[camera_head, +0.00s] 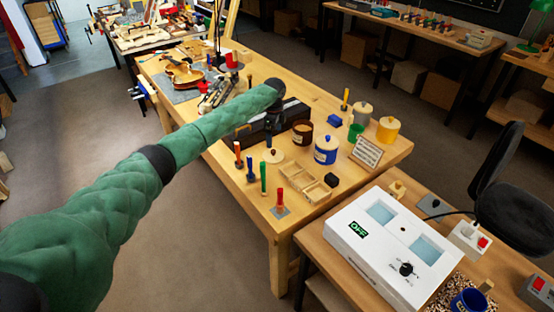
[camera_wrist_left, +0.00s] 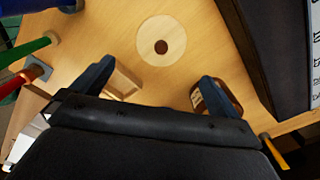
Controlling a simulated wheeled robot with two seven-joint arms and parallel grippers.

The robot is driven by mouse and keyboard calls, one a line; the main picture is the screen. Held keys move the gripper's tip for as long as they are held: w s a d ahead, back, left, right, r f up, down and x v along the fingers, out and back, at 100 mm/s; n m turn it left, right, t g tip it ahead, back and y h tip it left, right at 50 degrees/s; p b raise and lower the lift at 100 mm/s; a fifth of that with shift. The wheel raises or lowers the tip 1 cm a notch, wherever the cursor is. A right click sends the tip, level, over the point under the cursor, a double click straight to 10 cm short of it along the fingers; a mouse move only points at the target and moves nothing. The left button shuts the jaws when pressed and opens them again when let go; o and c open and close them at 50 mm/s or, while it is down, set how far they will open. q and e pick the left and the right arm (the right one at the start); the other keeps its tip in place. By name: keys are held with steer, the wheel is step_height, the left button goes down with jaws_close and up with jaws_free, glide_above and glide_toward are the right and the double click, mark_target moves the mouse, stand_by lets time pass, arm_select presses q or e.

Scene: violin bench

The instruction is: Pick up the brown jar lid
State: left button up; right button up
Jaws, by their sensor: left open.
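The brown jar lid (camera_head: 273,156) is a pale wooden disc with a dark brown knob, lying flat on the workbench. It also shows in the left wrist view (camera_wrist_left: 148,28), at the top centre, ahead of the fingers. The brown jar (camera_head: 302,134) stands open to its right; in the wrist view it is partly hidden behind one finger. My left gripper (camera_head: 271,132) hangs pointing down above the lid. In the wrist view its two fingers (camera_wrist_left: 152,84) are spread apart with nothing between them. My right gripper is not in view.
A dark case (camera_head: 246,131) lies behind the lid. A blue jar (camera_head: 325,156) and a small wooden tray (camera_head: 299,176) stand to the right. Upright tools with orange, blue, green (camera_head: 263,178) and red handles stand left and in front.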

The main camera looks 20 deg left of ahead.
mark_target(273, 150)
arm_select(q)
step_height(273, 150, down, 2)
steer(key=shift+f+b, duration=0.1)
steer(key=shift+b, duration=0.4)
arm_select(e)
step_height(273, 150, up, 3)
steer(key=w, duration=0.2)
arm_select(q)
steer(key=shift+f+p, duration=0.55)
steer(key=shift+f, duration=0.7)
steer(key=f, duration=0.1)
steer(key=f+p, duration=0.2)
steer(key=f, duration=0.1)
steer(key=shift+a+f, duration=0.1)
steer(key=shift+a, duration=0.15)
steer(key=shift+f+p, duration=0.35)
steer(key=shift+f, duration=0.1)
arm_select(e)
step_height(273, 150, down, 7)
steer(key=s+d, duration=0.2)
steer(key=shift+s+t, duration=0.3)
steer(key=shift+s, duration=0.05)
arm_select(q)
steer(key=shift+c, duration=0.4)
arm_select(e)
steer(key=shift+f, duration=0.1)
